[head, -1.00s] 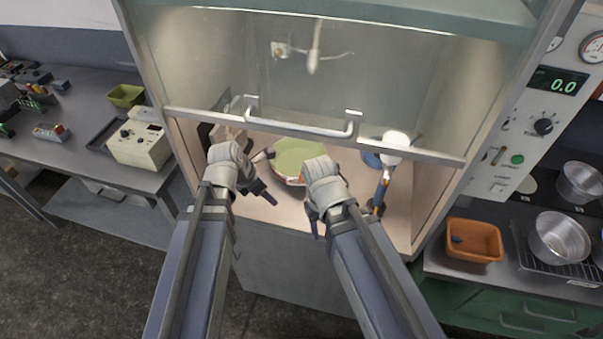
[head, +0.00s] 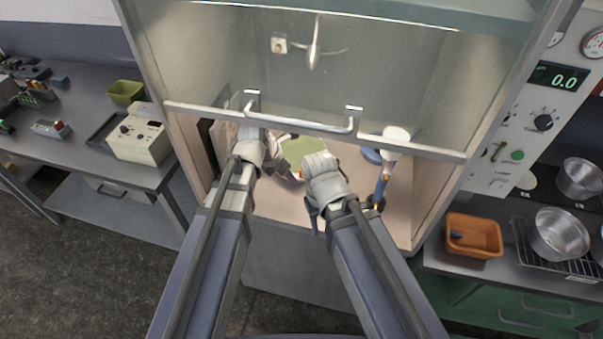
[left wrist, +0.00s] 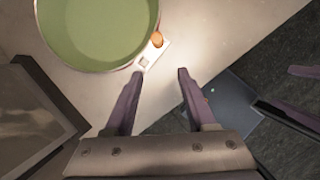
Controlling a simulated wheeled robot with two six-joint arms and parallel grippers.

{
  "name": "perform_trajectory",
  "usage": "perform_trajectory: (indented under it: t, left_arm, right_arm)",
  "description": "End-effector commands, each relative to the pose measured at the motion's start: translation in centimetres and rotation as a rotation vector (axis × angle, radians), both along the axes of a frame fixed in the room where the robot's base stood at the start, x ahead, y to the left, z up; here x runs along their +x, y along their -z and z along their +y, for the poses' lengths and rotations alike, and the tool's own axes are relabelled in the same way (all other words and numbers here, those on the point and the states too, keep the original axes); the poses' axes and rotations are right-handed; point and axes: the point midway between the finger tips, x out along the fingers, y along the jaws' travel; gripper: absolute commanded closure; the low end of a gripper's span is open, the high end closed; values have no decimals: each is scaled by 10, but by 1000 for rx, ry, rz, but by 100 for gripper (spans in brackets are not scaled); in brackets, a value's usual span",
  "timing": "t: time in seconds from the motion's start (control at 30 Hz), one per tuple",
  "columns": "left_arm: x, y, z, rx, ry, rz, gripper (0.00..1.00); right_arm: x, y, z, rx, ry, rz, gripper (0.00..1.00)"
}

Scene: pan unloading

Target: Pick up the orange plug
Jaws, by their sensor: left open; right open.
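The orange plug (left wrist: 157,40) shows in the left wrist view as a small rounded orange piece at the pan's rim, beside a white fitting. It lies just beyond my left gripper's fingertips, roughly in line with the gap between them. The green-bottomed pan (left wrist: 98,28) fills the upper left there; it also shows in the head view (head: 304,150), partly hidden by my arms. My left gripper (left wrist: 159,75) is open and empty. In the head view my left gripper (head: 291,175) is over the pan's near side. My right gripper (head: 315,217) is open near the cabinet's front edge.
The cabinet's raised glass sash has a handle bar (head: 300,126) just above my wrists. A blue-and-white upright item (head: 383,180) stands right of my right gripper. An orange bin (head: 474,235) and metal pots (head: 560,234) are on the right counter.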

Motion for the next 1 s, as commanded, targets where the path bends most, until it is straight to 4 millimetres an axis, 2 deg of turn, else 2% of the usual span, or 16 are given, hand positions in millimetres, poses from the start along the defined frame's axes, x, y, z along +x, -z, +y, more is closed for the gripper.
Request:
perform_trajectory:
  t: [0.17, 0.33, 0.4, 0.5, 0.8, 1.0]
  left_arm:
    - [14, 0, -14, 0, 1, 0, 44]
    - [34, 3, -37, 0, 3, 0, 44]
    - [33, 20, -37, 1, 1, 0, 44]
    - [35, 28, -40, 0, 1, 0, 44]
    - [35, 28, -41, 0, 0, 0, 44]
    - [35, 28, -41, 0, 0, 0, 67]
  right_arm:
    - [0, 0, 0, 0, 0, 0, 50]
    - [0, 3, 0, 0, 0, 0, 50]
    - [0, 20, 0, 0, 0, 0, 50]
    - [0, 28, 0, 0, 1, 0, 50]
    - [0, 28, 0, 0, 1, 0, 50]
    - [0, 28, 0, 0, 1, 0, 50]
